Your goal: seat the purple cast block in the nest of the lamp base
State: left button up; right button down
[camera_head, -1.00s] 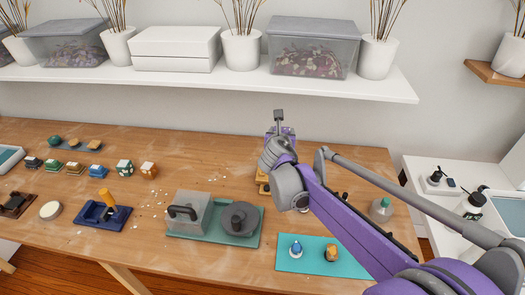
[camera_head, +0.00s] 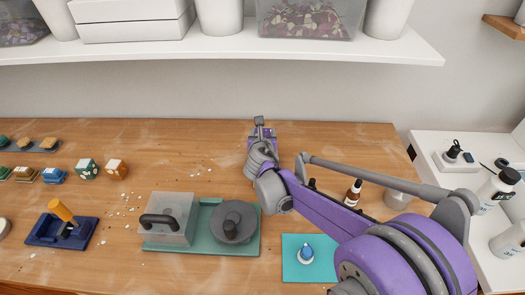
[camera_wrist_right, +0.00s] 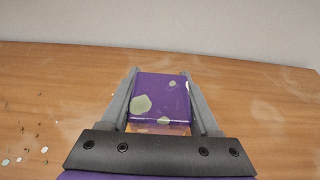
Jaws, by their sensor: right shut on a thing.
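My right gripper (camera_head: 260,124) reaches out over the back of the table and is shut on the purple cast block. In the right wrist view the block (camera_wrist_right: 161,97) sits between the two fingers (camera_wrist_right: 160,78). It is glossy purple with pale greenish spots. An amber strip (camera_wrist_right: 158,128) shows at its near edge; I cannot tell if it belongs to the block or to something beneath. In the head view the gripper hides most of the block. I cannot make out the lamp base or its nest now; my right arm covers part of the table. My left gripper is not in view.
A turquoise mat (camera_head: 290,270) holds a blue-topped piece (camera_head: 305,252). A dropper bottle (camera_head: 353,192) stands right of my arm.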

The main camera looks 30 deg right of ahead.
jog(key=shift+f+b, duration=0.4)
jog(key=shift+f, duration=2.4)
jog(key=shift+f, duration=0.2)
jog(key=shift+c, duration=0.6)
grip_release()
jog(key=shift+r, duration=0.15)
jog(key=shift+s+a+r, duration=0.1)
jog(key=shift+r, duration=0.1)
jog(key=p+v, duration=0.1)
jog(key=v, duration=1)
jog(key=shift+s+a, duration=0.2)
jog(key=shift+s, duration=0.15)
